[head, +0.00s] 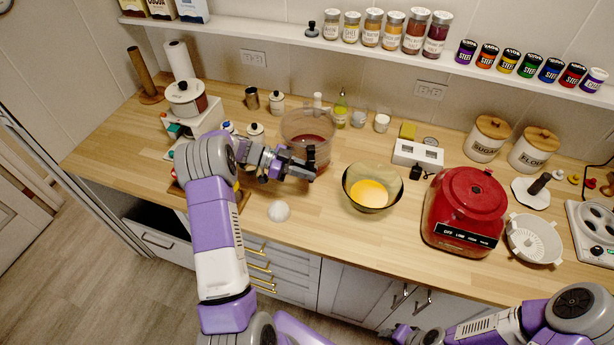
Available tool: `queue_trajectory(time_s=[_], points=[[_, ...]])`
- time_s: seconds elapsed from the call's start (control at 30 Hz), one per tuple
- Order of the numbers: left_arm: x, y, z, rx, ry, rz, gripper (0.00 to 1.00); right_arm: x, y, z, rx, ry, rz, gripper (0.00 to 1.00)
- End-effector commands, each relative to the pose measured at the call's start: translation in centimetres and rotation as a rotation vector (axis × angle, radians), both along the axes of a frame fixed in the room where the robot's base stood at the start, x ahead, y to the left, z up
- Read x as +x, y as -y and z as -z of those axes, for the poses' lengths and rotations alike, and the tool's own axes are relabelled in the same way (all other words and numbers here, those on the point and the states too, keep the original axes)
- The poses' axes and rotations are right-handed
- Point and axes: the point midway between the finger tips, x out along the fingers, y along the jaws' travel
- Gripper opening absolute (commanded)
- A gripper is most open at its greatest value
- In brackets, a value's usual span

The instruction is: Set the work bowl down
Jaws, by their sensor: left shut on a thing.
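The work bowl (297,124) is a clear, reddish-tinted container at the back of the wooden counter, left of the middle. My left gripper (311,164) is at its near side, shut on it. The black fingers hide part of the bowl's near wall, and I cannot tell whether its base touches the counter. My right gripper (398,335) is low at the bottom edge, in front of the cabinet doors and away from the bowl. Its fingers are too small and cut off to read.
A glass bowl with yellow contents (372,203) stands right of the work bowl. A red appliance (467,207) and white strainer (535,238) are further right.

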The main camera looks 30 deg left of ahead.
Motion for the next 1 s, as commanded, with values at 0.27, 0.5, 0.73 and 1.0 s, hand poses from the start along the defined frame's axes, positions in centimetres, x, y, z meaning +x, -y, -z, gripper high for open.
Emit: queue_trajectory(time_s=[0.27,0.5,0.73,1.0], points=[[0.1,0.0,2.8,0.000,0.005,0.001,0.00,0.0,0.0,0.3,0.000,0.001,0.000,0.45],[0.1,0.0,2.9,0.001,0.005,0.001,0.00,0.0,0.0,0.3,0.000,0.001,0.000,0.45],[0.0,0.0,3.2,0.001,0.000,0.000,0.41,0.0,0.0,0.4,0.000,0.000,0.000,0.45],[0.0,0.0,3.1,0.001,0.000,0.000,0.44,0.0,0.0,0.4,0.000,0.000,0.000,0.45]])
